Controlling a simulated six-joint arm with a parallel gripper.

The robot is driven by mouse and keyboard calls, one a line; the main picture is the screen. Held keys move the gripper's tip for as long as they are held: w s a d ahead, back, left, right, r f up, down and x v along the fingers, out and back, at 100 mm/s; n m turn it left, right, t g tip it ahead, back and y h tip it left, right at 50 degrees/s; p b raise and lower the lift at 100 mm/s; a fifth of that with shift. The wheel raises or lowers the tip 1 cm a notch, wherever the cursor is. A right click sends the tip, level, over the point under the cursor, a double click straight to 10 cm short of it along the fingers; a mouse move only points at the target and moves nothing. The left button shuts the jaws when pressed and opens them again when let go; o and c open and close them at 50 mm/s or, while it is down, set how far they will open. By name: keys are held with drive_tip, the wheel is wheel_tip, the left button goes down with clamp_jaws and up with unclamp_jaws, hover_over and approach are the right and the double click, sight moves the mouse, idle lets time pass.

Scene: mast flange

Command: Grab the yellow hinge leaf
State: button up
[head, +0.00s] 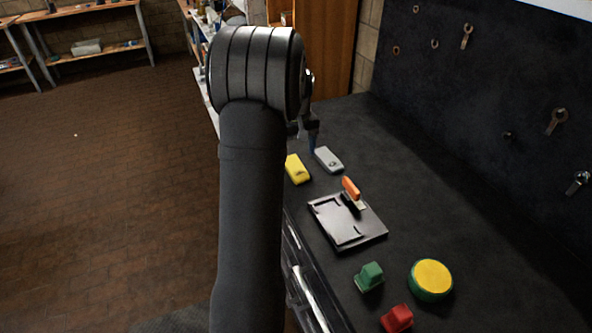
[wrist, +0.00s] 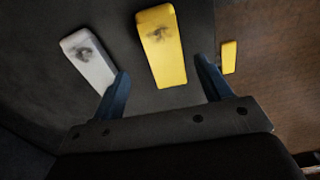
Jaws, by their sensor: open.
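The yellow hinge leaf (head: 297,169) lies flat on the dark bench near its left edge, partly beside my arm. In the wrist view the yellow leaf (wrist: 161,45), with a dark smudge on its face, lies ahead of the gap between my fingertips. My gripper (wrist: 164,84) is open and empty, one blue finger on each side of the leaf's near end. In the head view my gripper (head: 305,136) shows only partly behind my arm, just beyond the leaves.
A grey leaf (head: 328,159) lies close to the yellow one; in the wrist view the grey leaf (wrist: 90,58) is near my left finger. A black fixture plate (head: 372,234) with an orange-tipped part, green and red blocks and a yellow-topped green disc stand nearer.

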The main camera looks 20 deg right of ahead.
sight(298, 174)
drive_tip(key=shift+a+f, duration=0.15)
drive_tip(key=shift+f, duration=1.2)
drive_tip(key=shift+a+f, duration=0.1)
drive_tip(key=shift+f, duration=1.2)
drive_tip(key=c, duration=1.3)
drive_tip(key=shift+r, duration=0.1)
drive_tip(key=shift+c, duration=0.4)
drive_tip(key=shift+r, duration=0.1)
